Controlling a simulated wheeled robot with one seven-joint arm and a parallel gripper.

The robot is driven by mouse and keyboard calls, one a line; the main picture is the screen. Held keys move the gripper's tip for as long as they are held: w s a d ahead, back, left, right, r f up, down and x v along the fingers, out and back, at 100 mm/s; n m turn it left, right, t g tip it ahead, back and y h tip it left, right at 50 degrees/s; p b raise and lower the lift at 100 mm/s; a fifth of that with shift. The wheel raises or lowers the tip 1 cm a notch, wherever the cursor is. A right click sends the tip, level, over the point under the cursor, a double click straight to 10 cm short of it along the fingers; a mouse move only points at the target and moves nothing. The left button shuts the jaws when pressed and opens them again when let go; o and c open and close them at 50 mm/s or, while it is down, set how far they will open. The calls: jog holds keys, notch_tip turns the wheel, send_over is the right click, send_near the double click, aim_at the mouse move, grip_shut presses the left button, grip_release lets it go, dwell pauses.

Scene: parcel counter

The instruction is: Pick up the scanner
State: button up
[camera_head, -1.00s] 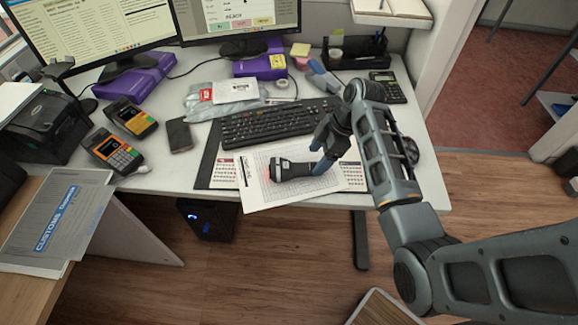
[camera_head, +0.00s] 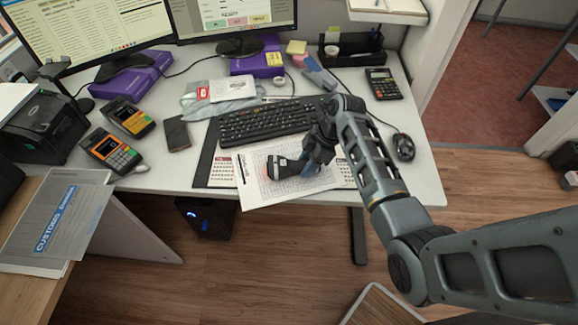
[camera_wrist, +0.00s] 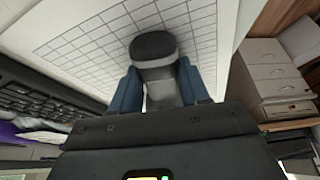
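The scanner (camera_head: 288,168) is black and grey with a faint red glow at its head. It lies on the gridded paper sheet near the front edge of the desk. My gripper (camera_head: 310,168) is down at the scanner's handle end, its blue fingers at sheet height. In the wrist view the scanner (camera_wrist: 153,46) is between the two blue fingers of my gripper (camera_wrist: 160,85), one on each side. I cannot tell whether the fingers press on it. My wrist hides part of the handle.
A keyboard (camera_head: 270,122) lies just behind the sheet (camera_head: 262,195). A mouse (camera_head: 403,147) and calculator (camera_head: 383,84) are to the right. A phone (camera_head: 177,134) and card terminals (camera_head: 110,150) stand left. Monitors and purple boxes are at the back.

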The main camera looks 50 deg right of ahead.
jog(key=c, duration=0.7)
jog(key=shift+o, duration=0.2)
jog(key=shift+r, duration=0.1)
